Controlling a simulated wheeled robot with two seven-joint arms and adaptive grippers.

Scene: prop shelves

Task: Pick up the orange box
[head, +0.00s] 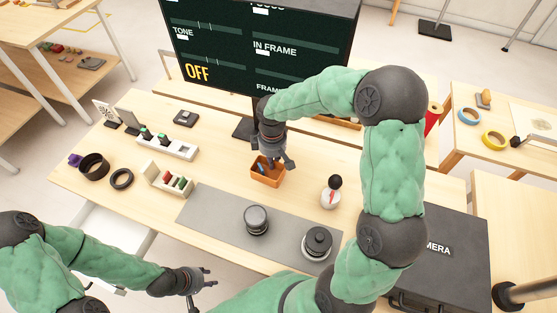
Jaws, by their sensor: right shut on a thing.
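The orange box (264,181) is a small open-topped tray on the wooden table, near the back edge of the grey mat. Small dark and blue items show inside it. My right gripper (273,164) reaches down from above and is shut on the box at its back rim. The fingers partly hide that rim, and I cannot tell whether the box is clear of the table. My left gripper (211,278) is open and empty at the table's front edge, far from the box.
Two dark round lens-like items (256,219) stand on the grey mat (205,212). A small white-and-black bottle-like item (331,191) stands right of the box. A screen (255,45) stands behind. A black case (440,262) lies at right, and white racks (166,147) at left.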

